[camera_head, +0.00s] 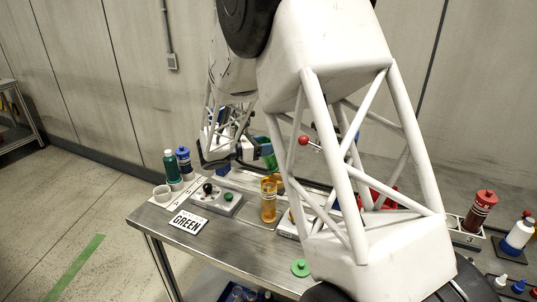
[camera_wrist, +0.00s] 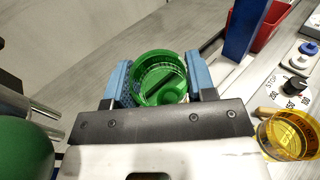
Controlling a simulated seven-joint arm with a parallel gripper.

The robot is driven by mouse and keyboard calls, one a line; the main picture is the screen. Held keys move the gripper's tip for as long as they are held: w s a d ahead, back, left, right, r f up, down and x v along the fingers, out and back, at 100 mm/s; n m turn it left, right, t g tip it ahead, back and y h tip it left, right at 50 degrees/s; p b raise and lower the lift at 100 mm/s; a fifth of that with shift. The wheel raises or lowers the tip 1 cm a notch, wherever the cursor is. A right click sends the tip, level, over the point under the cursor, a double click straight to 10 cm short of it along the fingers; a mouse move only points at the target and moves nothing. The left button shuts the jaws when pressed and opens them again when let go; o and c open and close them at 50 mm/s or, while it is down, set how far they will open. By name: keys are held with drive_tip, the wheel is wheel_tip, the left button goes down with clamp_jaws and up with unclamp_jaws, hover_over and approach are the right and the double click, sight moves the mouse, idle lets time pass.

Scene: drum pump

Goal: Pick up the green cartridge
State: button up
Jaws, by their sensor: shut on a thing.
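The green cartridge (camera_wrist: 160,72) shows in the wrist view as a round green cup seen from its open end. My gripper (camera_wrist: 160,85) is shut on it, with a blue finger pad pressed to each side. In the head view the green cartridge (camera_head: 267,151) shows partly behind my arm, above the back of the table. Its lower end is hidden there, so I cannot tell its exact clearance from the table.
An amber clear cylinder (camera_head: 268,202) stands on the table (camera_head: 255,262), near a "GREEN" card (camera_head: 187,222) and a control box (camera_head: 216,200). Teal (camera_head: 171,166) and blue (camera_head: 183,160) bottles stand at left. A red cartridge (camera_head: 480,212) stands at right. My arm hides the table's middle.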

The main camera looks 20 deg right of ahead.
drive_tip(key=s+a+r+y, duration=0.1)
drive_tip(key=a, duration=0.9)
drive_tip(key=a+r+y, duration=0.1)
drive_tip(key=a+y, duration=0.1)
drive_tip(key=a, duration=0.9)
drive_tip(key=shift+s+r, duration=0.25)
drive_tip(key=shift+s, duration=0.1)
drive_tip(key=shift+y, duration=0.3)
drive_tip(key=s+d+f+n+t+y, duration=0.1)
drive_tip(key=s+d+n+t, duration=0.4)
drive_tip(key=d, duration=0.7)
drive_tip(key=shift+s+d+f+y, duration=0.2)
drive_tip(key=shift+s+f+y, duration=0.15)
drive_tip(key=shift+s, duration=0.25)
